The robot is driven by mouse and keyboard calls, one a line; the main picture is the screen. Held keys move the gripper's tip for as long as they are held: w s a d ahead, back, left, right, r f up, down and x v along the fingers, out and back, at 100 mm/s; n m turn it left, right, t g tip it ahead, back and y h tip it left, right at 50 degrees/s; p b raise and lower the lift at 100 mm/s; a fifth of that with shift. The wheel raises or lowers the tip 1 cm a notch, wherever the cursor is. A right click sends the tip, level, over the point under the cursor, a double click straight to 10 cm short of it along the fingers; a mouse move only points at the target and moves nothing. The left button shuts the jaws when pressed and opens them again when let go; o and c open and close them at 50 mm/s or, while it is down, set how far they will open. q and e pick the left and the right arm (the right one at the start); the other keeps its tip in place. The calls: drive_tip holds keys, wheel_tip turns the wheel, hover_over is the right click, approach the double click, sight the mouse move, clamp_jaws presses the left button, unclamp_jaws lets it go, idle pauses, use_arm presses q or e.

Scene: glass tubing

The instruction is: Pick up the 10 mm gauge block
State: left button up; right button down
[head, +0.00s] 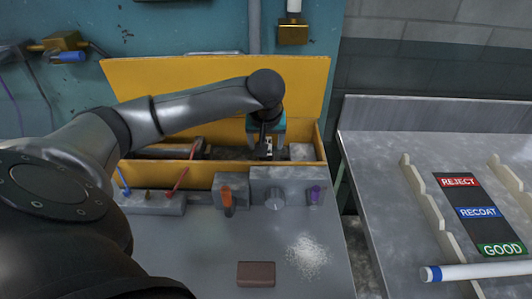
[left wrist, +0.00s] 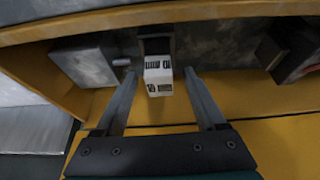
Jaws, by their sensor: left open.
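A small pale block with dark printed markings (left wrist: 158,76) lies in the yellow box and seems to be the 10 mm gauge block; its marking is too small to read. In the left wrist view my left gripper (left wrist: 160,71) is open, with one finger on each side of the block and a visible gap on both sides. In the head view my left gripper (head: 267,146) reaches down into the box from above, and the block is small and partly hidden there. My right gripper is not in view.
The yellow box (head: 215,74) has a raised lid and low walls around the gripper. A grey block (left wrist: 88,60) and a dark block (left wrist: 291,50) flank the spot. Knobs and tools line the front; a brown block (head: 256,274) and white granules (head: 308,257) lie nearer.

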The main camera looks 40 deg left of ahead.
use_arm(q)
clamp_jaws()
idle(0.5)
drive_tip(key=shift+r, duration=0.1)
